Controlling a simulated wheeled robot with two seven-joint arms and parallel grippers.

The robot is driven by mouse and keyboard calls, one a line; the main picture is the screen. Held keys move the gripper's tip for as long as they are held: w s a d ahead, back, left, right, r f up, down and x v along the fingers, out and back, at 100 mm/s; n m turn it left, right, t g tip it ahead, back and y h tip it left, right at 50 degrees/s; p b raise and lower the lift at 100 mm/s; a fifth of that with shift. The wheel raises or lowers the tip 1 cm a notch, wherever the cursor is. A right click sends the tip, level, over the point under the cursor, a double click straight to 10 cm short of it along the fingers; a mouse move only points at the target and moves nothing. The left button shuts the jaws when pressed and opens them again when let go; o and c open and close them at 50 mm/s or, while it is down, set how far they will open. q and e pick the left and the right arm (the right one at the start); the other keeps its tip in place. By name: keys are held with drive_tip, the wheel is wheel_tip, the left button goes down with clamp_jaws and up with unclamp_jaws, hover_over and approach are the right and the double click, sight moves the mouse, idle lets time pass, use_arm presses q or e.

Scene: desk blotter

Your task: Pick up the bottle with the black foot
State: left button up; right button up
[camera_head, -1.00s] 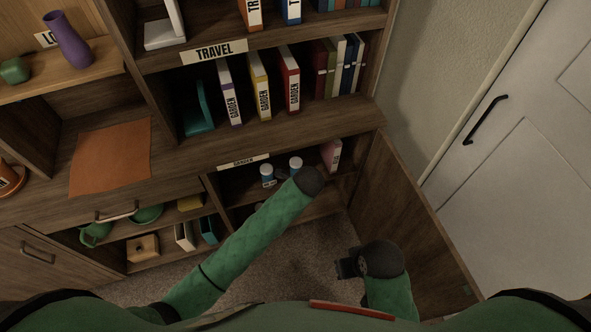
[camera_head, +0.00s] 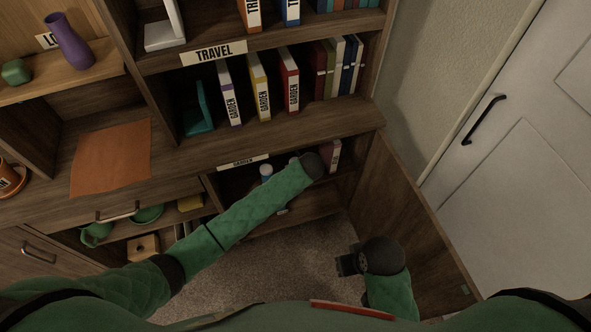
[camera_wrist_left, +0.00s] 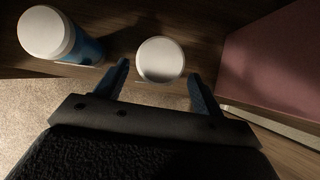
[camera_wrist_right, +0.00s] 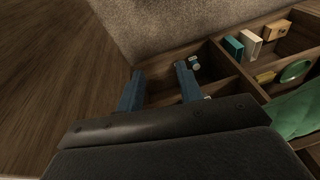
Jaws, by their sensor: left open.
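Two white-capped bottles stand in the low cabinet compartment. In the left wrist view, one bottle (camera_wrist_left: 160,60) shows only its round cap, between the fingertips of my left gripper (camera_wrist_left: 159,74), which is open. The other bottle (camera_wrist_left: 47,34), with a blue body, stands to the left, outside the fingers. In the head view the left bottle (camera_head: 266,170) is partly visible; my left arm mostly covers the other. The feet of both are hidden, so I cannot tell which is black. My right gripper (camera_wrist_right: 158,90) is open and empty, away from the bottles.
A reddish book (camera_wrist_left: 275,65) stands close to the right of my left gripper. The compartment lies under a wooden ledge (camera_head: 330,122). An open cabinet door (camera_head: 405,225) stands to the right. The carpet (camera_head: 285,255) in front is clear.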

use_arm(q)
drive_tip(key=shift+a+x, duration=0.1)
drive_tip(key=shift+x, duration=0.9)
drive_tip(key=shift+a+x, duration=0.15)
drive_tip(key=shift+x, duration=0.8)
drive_tip(key=shift+r, duration=0.1)
drive_tip(key=c, duration=1.1)
drive_tip(key=shift+c, duration=0.2)
